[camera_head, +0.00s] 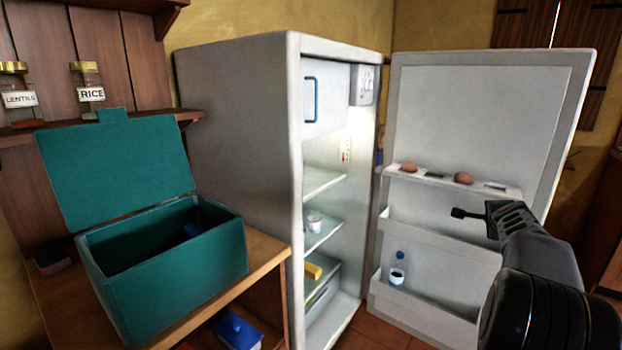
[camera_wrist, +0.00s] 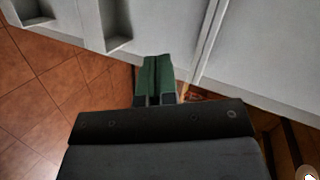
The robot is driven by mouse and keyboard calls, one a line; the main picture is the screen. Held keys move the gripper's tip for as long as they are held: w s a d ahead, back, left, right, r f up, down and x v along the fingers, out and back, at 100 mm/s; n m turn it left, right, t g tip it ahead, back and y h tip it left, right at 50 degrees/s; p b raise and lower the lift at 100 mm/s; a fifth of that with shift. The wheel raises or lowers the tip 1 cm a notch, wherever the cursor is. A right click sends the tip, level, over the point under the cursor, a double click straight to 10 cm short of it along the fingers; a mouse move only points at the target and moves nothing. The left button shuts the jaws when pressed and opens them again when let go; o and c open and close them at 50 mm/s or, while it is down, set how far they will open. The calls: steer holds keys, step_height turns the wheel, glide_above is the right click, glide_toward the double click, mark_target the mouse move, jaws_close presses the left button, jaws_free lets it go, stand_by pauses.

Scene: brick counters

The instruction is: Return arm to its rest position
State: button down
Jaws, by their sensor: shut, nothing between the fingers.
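My gripper (camera_head: 471,213) is at the right in the head view, in front of the open fridge door (camera_head: 470,110). Its narrow fingers point left, and it holds nothing. In the wrist view my gripper (camera_wrist: 159,97) shows its two green fingers shut together in the middle, with white fridge surfaces (camera_wrist: 262,55) beyond them. The white fridge (camera_head: 235,130) stands open in the centre of the head view, with its shelves lit.
A teal box (camera_head: 165,280) with its lid up stands on a wooden counter (camera_head: 262,262) at left. The fridge door holds eggs (camera_head: 463,178) and a small bottle (camera_head: 397,270). Jars, including a rice jar (camera_head: 90,85), stand on a wall shelf. Tiled floor (camera_wrist: 40,100) shows below.

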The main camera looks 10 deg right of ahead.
steer(key=s+a+r+n+g+y+p, duration=0.1)
steer(key=a+r+n+y+p, duration=0.35)
steer(key=a, duration=0.95)
steer(key=s+a+r+n+g+y+p, duration=0.15)
steer(key=a+r+n+p, duration=0.4)
steer(key=a, duration=0.85)
steer(key=s+a+f+n+g+y+p, duration=0.1)
steer(key=s+a+n+g+p, duration=0.4)
steer(key=s+a+n+p, duration=0.5)
steer(key=s+a+n, duration=0.2)
steer(key=s+a, duration=0.3)
steer(key=s, duration=0.3)
steer(key=shift+s+f+n, duration=0.35)
steer(key=shift+s+n, duration=0.05)
steer(key=shift+d, duration=0.15)
